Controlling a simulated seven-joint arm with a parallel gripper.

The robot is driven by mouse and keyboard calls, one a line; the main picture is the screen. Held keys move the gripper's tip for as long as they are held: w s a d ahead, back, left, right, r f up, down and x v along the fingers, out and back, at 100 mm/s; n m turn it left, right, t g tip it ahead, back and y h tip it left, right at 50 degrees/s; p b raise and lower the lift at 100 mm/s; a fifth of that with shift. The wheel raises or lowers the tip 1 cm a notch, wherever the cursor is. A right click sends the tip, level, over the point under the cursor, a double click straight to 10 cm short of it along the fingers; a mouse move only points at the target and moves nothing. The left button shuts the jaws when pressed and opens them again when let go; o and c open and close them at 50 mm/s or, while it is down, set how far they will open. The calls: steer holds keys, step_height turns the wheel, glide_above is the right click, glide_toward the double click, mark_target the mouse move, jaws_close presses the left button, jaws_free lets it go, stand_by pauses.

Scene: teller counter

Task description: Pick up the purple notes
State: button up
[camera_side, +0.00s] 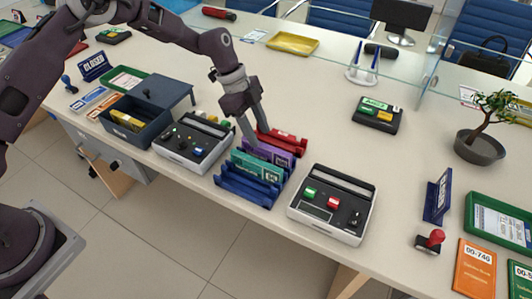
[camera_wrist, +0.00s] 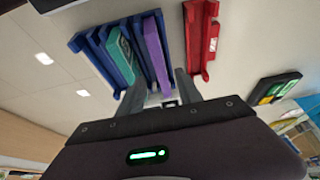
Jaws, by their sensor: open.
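The purple notes (camera_side: 270,154) stand on edge as a bundle in the blue rack (camera_side: 243,190), beside the teal notes (camera_side: 258,166). In the wrist view the purple notes (camera_wrist: 154,52) are a long narrow strip in the rack's slot nearest the red rack. My gripper (camera_side: 256,134) is open and points down at the far end of the purple notes. In the wrist view my gripper (camera_wrist: 159,84) has one finger on each side of the near end of the purple strip. Whether the fingers touch the notes, I cannot tell.
A red rack (camera_side: 285,139) stands close behind the blue rack. Grey devices with coloured pieces stand left (camera_side: 193,142) and right (camera_side: 331,205) of the racks. A dark cash box (camera_side: 133,123) is further left. The counter behind the right device is mostly clear.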

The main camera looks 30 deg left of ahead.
mark_target(266, 146)
steer(key=x, duration=0.6)
steer(key=shift+w+d+f, duration=0.15)
steer(key=shift+d+f, duration=0.1)
steer(key=shift+d, duration=0.1)
jaws_close()
